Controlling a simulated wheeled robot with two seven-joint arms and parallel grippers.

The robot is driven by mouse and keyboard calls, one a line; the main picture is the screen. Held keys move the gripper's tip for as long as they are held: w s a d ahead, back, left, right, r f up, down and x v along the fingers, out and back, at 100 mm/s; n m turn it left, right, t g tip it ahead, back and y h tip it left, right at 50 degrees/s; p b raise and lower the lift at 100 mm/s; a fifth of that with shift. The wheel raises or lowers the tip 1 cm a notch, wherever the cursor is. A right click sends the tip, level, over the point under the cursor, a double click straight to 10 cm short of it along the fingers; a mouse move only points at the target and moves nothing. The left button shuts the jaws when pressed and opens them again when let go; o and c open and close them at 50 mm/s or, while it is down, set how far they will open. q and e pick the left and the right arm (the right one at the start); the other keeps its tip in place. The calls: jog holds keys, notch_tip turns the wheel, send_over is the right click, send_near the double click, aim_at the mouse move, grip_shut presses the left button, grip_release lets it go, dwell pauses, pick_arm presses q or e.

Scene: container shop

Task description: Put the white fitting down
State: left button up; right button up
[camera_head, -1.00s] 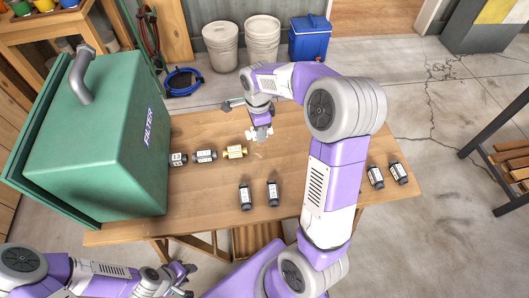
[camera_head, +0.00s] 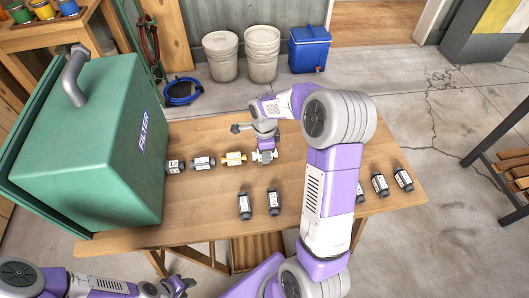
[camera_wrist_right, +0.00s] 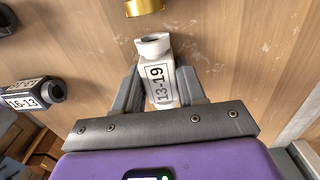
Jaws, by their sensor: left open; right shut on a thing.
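The white fitting (camera_wrist_right: 157,72), labelled 13-19, is held between the fingers of my right gripper (camera_wrist_right: 155,90) in the right wrist view. In the head view the white fitting (camera_head: 264,157) shows at my right gripper (camera_head: 265,150), low over or on the table (camera_head: 215,225). I cannot tell whether it touches the wood. It is just right of the gold fitting (camera_head: 234,158), roughly in line with the row beside the filter housing. The gold fitting's end (camera_wrist_right: 144,7) also shows in the wrist view. My left gripper (camera_head: 184,285) is open and empty, off the table's front edge.
A green filter housing (camera_head: 95,130) fills the table's left side. Dark-ended fittings (camera_head: 203,163) continue the row leftward. Two fittings (camera_head: 244,204) stand nearer the front, and several (camera_head: 379,184) lie at the right. The table's back right is partly hidden by my arm.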

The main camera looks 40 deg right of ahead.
jog(key=o, duration=0.6)
jog(key=shift+f, duration=0.15)
jog(key=o, duration=0.5)
notch_tip(320, 180, up, 12)
jog(key=p, duration=0.3)
jog(key=shift+r+p, duration=0.25)
jog(key=shift+p, duration=0.1)
